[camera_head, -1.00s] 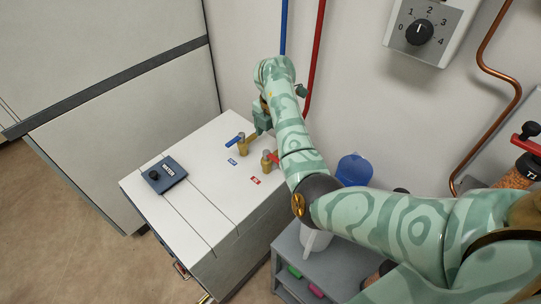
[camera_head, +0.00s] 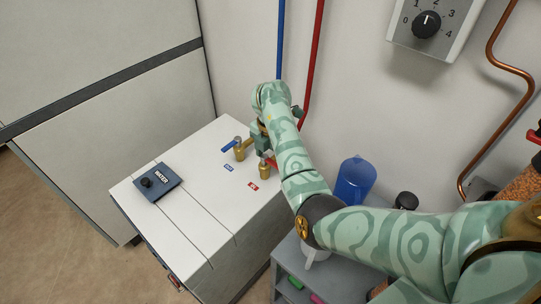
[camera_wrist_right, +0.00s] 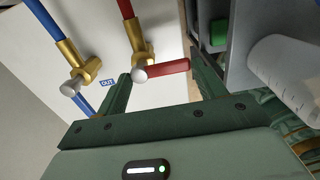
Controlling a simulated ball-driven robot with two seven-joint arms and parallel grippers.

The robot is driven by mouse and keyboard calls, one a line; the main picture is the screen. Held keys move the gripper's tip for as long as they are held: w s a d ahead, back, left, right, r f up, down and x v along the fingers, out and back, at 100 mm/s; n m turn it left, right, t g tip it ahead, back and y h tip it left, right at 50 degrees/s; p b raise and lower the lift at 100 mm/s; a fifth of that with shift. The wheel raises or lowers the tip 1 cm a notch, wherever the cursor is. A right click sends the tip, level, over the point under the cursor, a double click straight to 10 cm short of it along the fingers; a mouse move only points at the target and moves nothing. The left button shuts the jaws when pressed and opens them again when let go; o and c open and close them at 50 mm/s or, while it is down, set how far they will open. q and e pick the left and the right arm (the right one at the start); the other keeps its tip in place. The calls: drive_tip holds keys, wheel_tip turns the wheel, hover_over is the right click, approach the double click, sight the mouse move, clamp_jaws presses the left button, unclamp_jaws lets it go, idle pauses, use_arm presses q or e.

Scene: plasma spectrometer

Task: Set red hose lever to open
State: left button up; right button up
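The red hose lever (camera_head: 273,162) sits on a brass valve (camera_head: 264,170) on top of the white cabinet (camera_head: 185,190), partly hidden by my right arm in the head view. In the right wrist view the red lever (camera_wrist_right: 168,68) reaches from its brass valve across the space between my fingers. My right gripper (camera_wrist_right: 163,85) is open, with one green finger on each side of the lever. Whether a finger touches it, I cannot tell. In the head view the right gripper (camera_head: 262,143) is behind the valves, mostly hidden by its own arm. My left gripper is not in view.
A blue lever (camera_head: 229,146) on a second brass valve is just left of the red one. Blue (camera_head: 281,40) and red (camera_head: 312,60) hoses run up the wall. A blue jug (camera_head: 355,180) stands on a grey shelf at right.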

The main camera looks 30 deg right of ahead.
drive_tip(key=shift+f, duration=0.1)
use_arm(q)
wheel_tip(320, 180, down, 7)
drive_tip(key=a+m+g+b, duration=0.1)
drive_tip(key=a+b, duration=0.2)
drive_tip(key=b, duration=0.6)
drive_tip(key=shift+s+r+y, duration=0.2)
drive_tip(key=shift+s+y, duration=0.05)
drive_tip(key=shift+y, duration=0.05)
use_arm(e)
drive_tip(key=shift+w+a+f+m, duration=0.1)
drive_tip(key=shift+w+a+m, duration=0.35)
drive_tip(key=shift+m, duration=2.6)
drive_tip(key=shift+a+m, duration=0.75)
drive_tip(key=shift+m, duration=2.25)
drive_tip(key=shift+w+a+f+m, duration=0.1)
drive_tip(key=shift+w+a+m, duration=0.35)
drive_tip(key=shift+m, duration=2.6)
